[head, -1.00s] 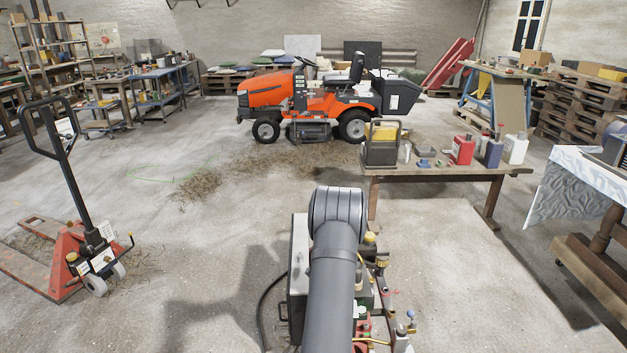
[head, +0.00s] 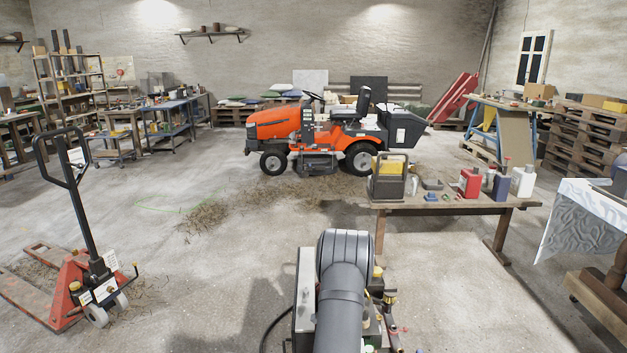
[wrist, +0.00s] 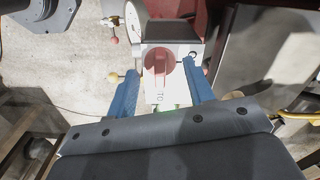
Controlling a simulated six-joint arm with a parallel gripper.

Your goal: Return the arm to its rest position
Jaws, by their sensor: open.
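My gripper (wrist: 162,76) shows in the wrist view, with two blue fingers spread apart and open. A white block-like part with a red round face (wrist: 159,70) shows between and beyond the fingers. I cannot tell whether the fingers touch it, but they are not closed on it. In the head view, my grey arm rises at the bottom centre, and the gripper is hidden from that camera.
A wooden bench (head: 450,208) with a dark lantern-like box (head: 387,185), a red canister (head: 470,183) and bottles stands right of my arm. An orange mower (head: 320,140) stands behind. A red pallet jack (head: 75,290) is at left. Open concrete floor lies between.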

